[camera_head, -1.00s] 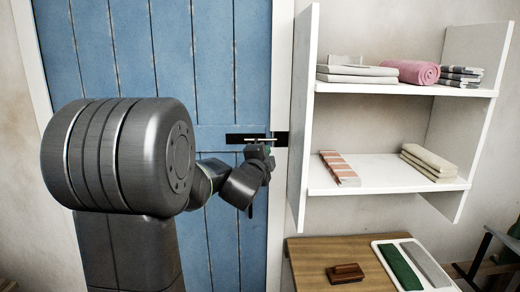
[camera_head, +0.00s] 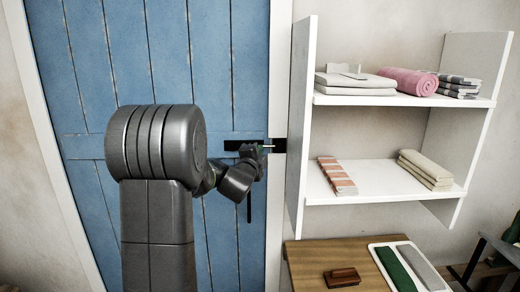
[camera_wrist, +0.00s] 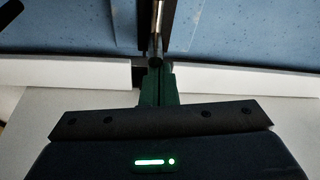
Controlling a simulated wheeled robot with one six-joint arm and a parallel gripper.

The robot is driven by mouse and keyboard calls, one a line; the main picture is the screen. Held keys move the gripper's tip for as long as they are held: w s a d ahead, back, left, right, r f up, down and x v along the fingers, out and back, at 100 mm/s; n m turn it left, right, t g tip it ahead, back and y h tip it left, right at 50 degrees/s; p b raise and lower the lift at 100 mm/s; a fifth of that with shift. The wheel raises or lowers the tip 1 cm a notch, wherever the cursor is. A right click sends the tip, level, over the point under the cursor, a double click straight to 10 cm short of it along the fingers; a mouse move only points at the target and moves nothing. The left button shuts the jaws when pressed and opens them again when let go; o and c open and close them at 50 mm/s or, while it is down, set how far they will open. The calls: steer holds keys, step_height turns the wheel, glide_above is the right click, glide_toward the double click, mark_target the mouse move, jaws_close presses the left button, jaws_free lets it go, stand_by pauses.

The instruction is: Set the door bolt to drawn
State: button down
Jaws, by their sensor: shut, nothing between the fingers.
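The door bolt (camera_head: 268,146) is a thin pale metal rod on a black plate (camera_head: 232,145) fixed to the blue plank door (camera_head: 215,85). In the wrist view the rod (camera_wrist: 157,20) runs along its dark backing, with a dark round knob (camera_wrist: 155,47) at its near end. My gripper (camera_head: 261,150) is at the bolt, by the door's right edge, and covers part of it. In the wrist view the green fingers of my gripper (camera_wrist: 158,82) are shut and empty, close by the knob. I cannot tell whether they touch it. How far the rod enters the frame side is hidden.
A white shelf unit (camera_head: 297,130) with folded cloths and a pink roll (camera_head: 412,82) stands just right of the door frame (camera_head: 279,80). Below it is a wooden top (camera_head: 312,262) with a brown block (camera_head: 342,277) and a white tray (camera_head: 447,283).

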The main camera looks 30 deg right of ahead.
steer(key=w+a, duration=0.1)
steer(key=a, duration=0.1)
steer(key=w+a, duration=0.1)
steer(key=a, duration=0.1)
steer(key=shift+w+a+b, duration=0.15)
steer(key=shift+w+b, duration=0.05)
steer(key=shift+b, duration=0.15)
steer(key=shift+a, duration=0.1)
steer(key=r+b+v, duration=0.1)
steer(key=b+v, duration=0.2)
steer(key=v, duration=1)
steer(key=shift+s+a+f, duration=0.2)
steer(key=shift+s+f, duration=0.05)
steer(key=shift+f, duration=0.15)
steer(key=shift+d, duration=0.1)
